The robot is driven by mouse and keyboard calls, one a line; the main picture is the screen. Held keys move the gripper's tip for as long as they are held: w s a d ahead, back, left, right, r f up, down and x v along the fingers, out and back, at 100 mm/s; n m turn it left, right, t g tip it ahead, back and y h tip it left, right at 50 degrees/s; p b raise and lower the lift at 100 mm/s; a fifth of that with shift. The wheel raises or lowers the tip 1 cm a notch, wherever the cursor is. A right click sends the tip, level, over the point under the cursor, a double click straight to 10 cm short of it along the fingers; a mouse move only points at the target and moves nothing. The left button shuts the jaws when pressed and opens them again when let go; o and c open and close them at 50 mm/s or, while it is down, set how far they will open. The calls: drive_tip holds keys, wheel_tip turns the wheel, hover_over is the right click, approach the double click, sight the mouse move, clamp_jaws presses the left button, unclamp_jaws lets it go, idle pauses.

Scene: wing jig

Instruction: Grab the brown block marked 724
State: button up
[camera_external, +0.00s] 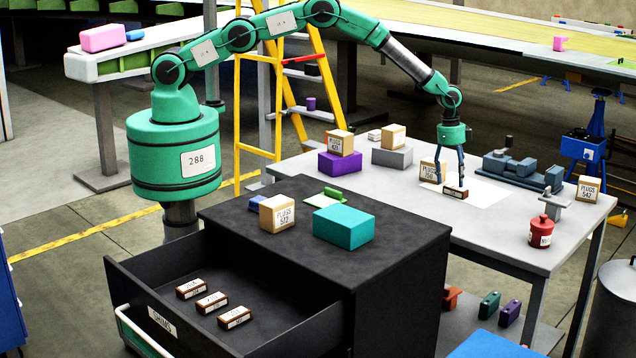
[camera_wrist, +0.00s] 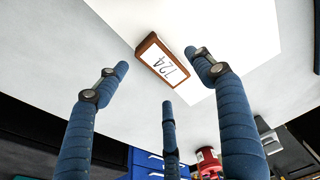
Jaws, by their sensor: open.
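The brown block marked 724 (camera_wrist: 162,62) has a white label on top and lies on a white sheet (camera_wrist: 240,30) on the grey table. In the external view the small brown block (camera_external: 456,193) sits just below my fingers. My gripper (camera_external: 449,178) points down over it with its blue fingers spread and nothing between them. In the wrist view my gripper (camera_wrist: 160,85) shows three fingers apart, with the block beyond the tips, nearest the upper right one. I cannot tell the exact gap between fingertips and block.
A beige PLUGS block (camera_external: 428,170) stands close beside my gripper. A grey vise (camera_external: 520,168) is to the right and a red canister (camera_external: 541,232) near the table's front right. Several brown blocks lie in the open drawer (camera_external: 140,275) of the black cabinet.

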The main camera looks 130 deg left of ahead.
sight(454, 188)
drive_tip(key=shift+w+f, duration=0.15)
drive_tip(key=shift+f, duration=0.75)
drive_tip(key=shift+w+f, duration=0.15)
drive_tip(key=shift+f, duration=0.75)
drive_tip(key=c, duration=1.3)
drive_tip(key=shift+r, duration=0.1)
drive_tip(key=shift+r, duration=0.65)
wheel_tip(454, 188, up, 2)
drive_tip(key=shift+r, duration=0.1)
drive_tip(key=s+d, duration=0.3)
drive_tip(key=s, duration=0.1)
drive_tip(key=s+d+r, duration=0.1)
drive_tip(key=s+d, duration=0.2)
drive_tip(key=s, duration=0.1)
drive_tip(key=s+d, duration=0.3)
drive_tip(key=s, duration=0.1)
drive_tip(key=shift+s+d+r, duration=0.15)
drive_tip(key=shift+s+d, duration=0.2)
